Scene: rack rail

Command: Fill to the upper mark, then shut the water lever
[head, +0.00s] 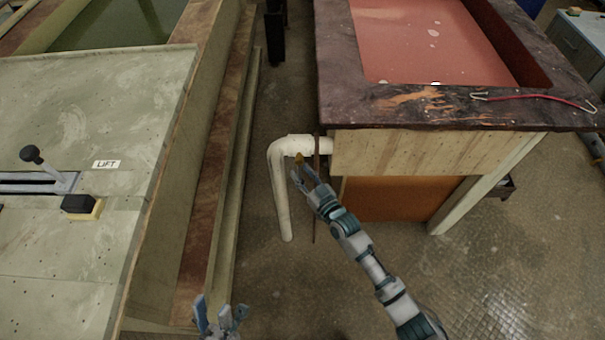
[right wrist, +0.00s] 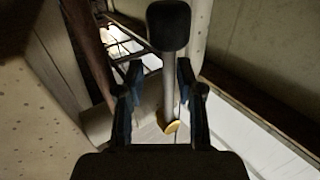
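The water lever (right wrist: 168,28) shows in the right wrist view as a black knob on a grey rod with a yellow disc at its base. My right gripper (head: 304,176) is beside the white pipe (head: 283,190) under the tank. In the wrist view its fingers stand open on either side of the rod, with gaps visible. In the head view a small yellow part (head: 299,158) shows just beyond the fingertips. The dark-rimmed tank (head: 345,75) has a reddish inside; I cannot make out a water level or an upper mark. My left gripper (head: 220,318) is open and empty at the bottom edge.
A pale console (head: 60,265) at left carries a black-knobbed lever (head: 31,154) beside a LIFT label (head: 106,164). A red cord with hooks (head: 535,98) lies on the tank rim. The tiled floor between console and tank is mostly clear.

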